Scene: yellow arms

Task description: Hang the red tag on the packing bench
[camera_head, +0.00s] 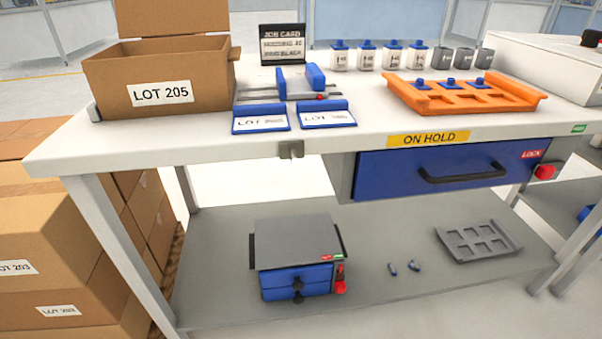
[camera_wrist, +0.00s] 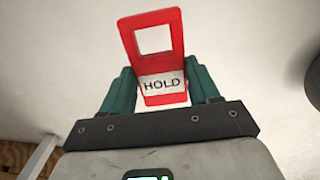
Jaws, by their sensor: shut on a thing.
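The red tag (camera_wrist: 128,42) has a square window at its top and a white label reading HOLD. In the wrist view my gripper (camera_wrist: 160,75) is shut on its lower part between two green fingers. The tag stands out beyond the fingertips, window end away from me. The packing bench (camera_head: 120,137) fills the head view, with a white top and a grey lower shelf. A small grey bracket (camera_head: 291,150) sits on its front edge. A yellow ON HOLD label (camera_head: 428,138) is right of it, above a blue drawer (camera_head: 390,175). My gripper and the tag are not in the head view.
On the bench top are an open LOT 205 carton (camera_head: 200,82), two blue-framed cards, a blue fixture, an orange tray (camera_head: 440,98) and small containers. A small drawer unit (camera_head: 297,245) and a grey tray (camera_head: 475,242) are on the shelf. Cartons (camera_head: 45,220) stand left.

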